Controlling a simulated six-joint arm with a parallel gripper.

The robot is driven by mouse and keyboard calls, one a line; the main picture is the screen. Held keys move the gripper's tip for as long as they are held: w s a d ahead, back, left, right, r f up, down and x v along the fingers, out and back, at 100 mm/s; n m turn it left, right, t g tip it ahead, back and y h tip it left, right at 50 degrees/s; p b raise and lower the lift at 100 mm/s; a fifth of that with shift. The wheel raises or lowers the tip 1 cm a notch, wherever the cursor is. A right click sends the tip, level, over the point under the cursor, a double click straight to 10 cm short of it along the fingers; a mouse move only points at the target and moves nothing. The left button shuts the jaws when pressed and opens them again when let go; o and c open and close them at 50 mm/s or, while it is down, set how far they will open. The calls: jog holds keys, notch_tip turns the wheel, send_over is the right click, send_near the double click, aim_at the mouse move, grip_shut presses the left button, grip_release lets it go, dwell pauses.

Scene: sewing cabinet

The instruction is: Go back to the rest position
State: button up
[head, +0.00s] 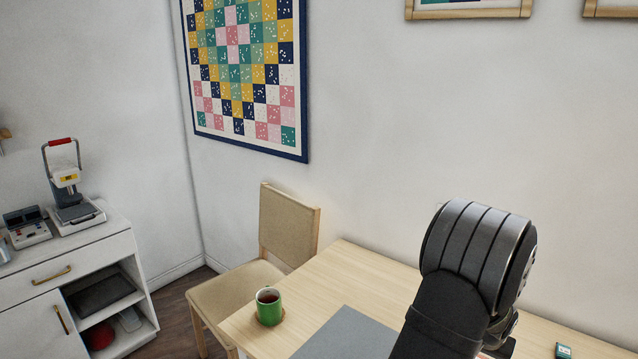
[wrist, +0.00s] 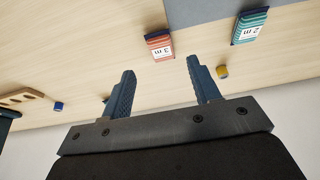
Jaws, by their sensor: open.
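My gripper (wrist: 161,66) is open, with its two dark fingers spread apart and nothing between them. It hangs over the light wooden table (head: 375,275). In the head view my dark arm stands at the right and hides most of the gripper. In the wrist view a red and white packet marked "3 m" (wrist: 160,46) lies on the table beyond the fingertips, apart from them. A teal packet marked "2 m" (wrist: 250,25) lies to its right.
A green mug (head: 269,309) with dark liquid stands at the table's left corner, beside a grey mat (head: 345,335). A small yellow piece (wrist: 222,71), a blue piece (wrist: 58,106) and a wooden holder (wrist: 22,96) are near the gripper. A chair (head: 288,226) stands behind the table.

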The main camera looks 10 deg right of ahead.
jog(key=x, duration=0.6)
jog(key=shift+f, duration=0.8)
jog(key=shift+r, duration=0.1)
jog(key=shift+r, duration=0.15)
